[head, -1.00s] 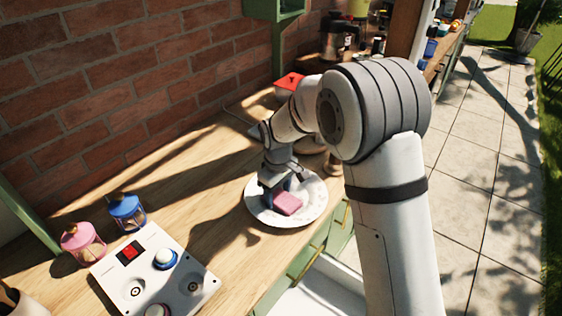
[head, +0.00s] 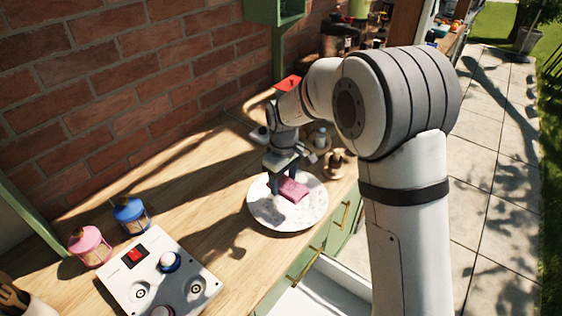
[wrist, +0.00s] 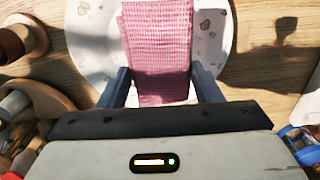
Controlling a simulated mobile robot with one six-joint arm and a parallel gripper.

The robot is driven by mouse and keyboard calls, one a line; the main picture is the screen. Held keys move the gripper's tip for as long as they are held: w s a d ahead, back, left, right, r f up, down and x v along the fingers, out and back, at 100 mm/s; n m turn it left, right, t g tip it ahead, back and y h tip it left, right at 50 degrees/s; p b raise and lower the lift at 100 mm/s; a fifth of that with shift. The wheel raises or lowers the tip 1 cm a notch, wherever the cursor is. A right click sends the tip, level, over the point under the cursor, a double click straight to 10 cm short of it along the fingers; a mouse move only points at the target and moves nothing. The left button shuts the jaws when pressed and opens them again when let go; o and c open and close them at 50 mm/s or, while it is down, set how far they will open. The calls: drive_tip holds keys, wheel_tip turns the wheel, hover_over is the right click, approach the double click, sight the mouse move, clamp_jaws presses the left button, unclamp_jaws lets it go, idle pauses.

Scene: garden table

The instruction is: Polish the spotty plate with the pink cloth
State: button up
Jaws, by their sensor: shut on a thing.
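The spotty plate (head: 262,212) is white with brownish spots and lies on the wooden counter. Its rim and spots also show in the wrist view (wrist: 92,38). The pink cloth (head: 295,189) is a folded, waffle-textured pad over the plate. In the wrist view the cloth (wrist: 158,45) fills the space between the two fingers. My gripper (head: 282,184) points down over the plate and is shut on the cloth. The cloth appears to be at the plate's surface, but I cannot tell whether it presses on it.
A white panel with buttons (head: 190,262), a blue lantern (head: 131,214) and a pink lantern (head: 89,246) stand left of the plate. A brick wall runs behind. Small brown objects (head: 334,165) stand right of the plate. An open drawer (head: 320,292) is below the counter's front edge.

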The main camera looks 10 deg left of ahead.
drive_tip(key=shift+r+p, duration=0.65)
drive_tip(key=shift+r, duration=0.6)
